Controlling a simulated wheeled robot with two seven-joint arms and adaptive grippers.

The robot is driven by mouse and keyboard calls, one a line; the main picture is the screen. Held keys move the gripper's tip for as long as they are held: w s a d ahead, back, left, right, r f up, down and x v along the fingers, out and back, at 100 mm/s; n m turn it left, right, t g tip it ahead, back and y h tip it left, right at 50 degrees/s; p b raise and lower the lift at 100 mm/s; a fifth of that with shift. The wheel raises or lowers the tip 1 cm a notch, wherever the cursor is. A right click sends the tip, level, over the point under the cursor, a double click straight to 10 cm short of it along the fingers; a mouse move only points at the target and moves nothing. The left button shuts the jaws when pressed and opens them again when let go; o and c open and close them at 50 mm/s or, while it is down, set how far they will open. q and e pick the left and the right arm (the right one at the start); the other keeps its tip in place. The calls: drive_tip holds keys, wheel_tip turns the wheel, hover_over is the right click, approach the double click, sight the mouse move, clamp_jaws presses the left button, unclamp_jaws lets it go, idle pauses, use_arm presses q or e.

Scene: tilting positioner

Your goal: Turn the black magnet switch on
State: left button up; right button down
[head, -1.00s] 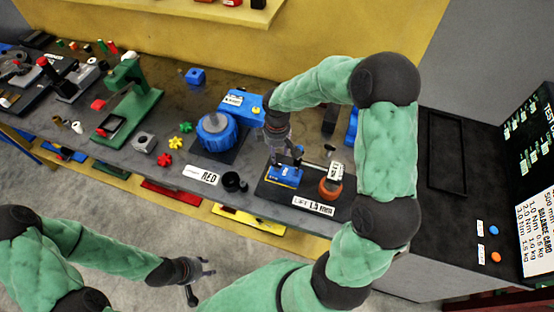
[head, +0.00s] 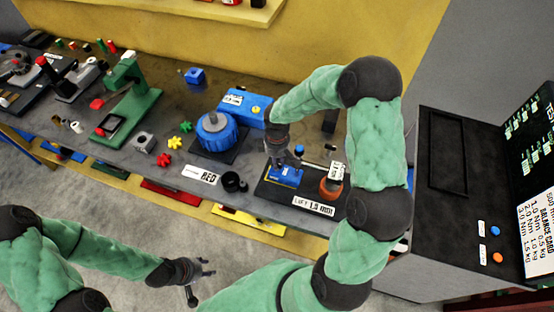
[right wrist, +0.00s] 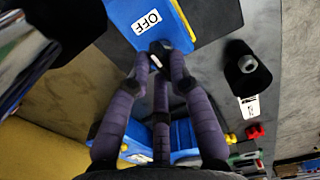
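A blue block with a white OFF label (right wrist: 148,21) lies at the top of the right wrist view. The same blue block (head: 286,178) stands on a dark plate in the head view. The black magnet switch (right wrist: 160,47), with a small white mark beside it, shows against the blue block's lower edge. My right gripper (right wrist: 159,62) has its fingers closed in around the switch from both sides; the exact contact is partly hidden. In the head view, my right gripper (head: 285,162) is just above the block. My left gripper (head: 204,282) is open and empty in front of the bench.
An orange ring-shaped part (head: 331,187) stands right of the blue block. A black cup (head: 232,182) stands to its left, and a large blue knob (head: 214,132) is behind left. A dark cabinet with buttons (head: 455,220) stands at the right.

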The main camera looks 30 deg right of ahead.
idle(0.3)
drive_tip(key=m+b, duration=0.3)
drive_tip(key=shift+f+m, duration=0.1)
drive_tip(key=shift+m, duration=0.3)
drive_tip(key=m+b, duration=0.2)
drive_tip(key=m, duration=0.2)
drive_tip(key=shift+s, duration=0.15)
drive_tip(key=m+b, duration=0.3)
drive_tip(key=m, duration=0.2)
drive_tip(key=shift+s+m, duration=0.1)
drive_tip(key=shift+m, duration=0.3)
drive_tip(key=m+b, duration=0.1)
drive_tip(key=m, duration=0.3)
drive_tip(key=shift+m, duration=0.3)
drive_tip(key=c, duration=1.1)
unclamp_jaws()
drive_tip(key=shift+s, duration=0.1)
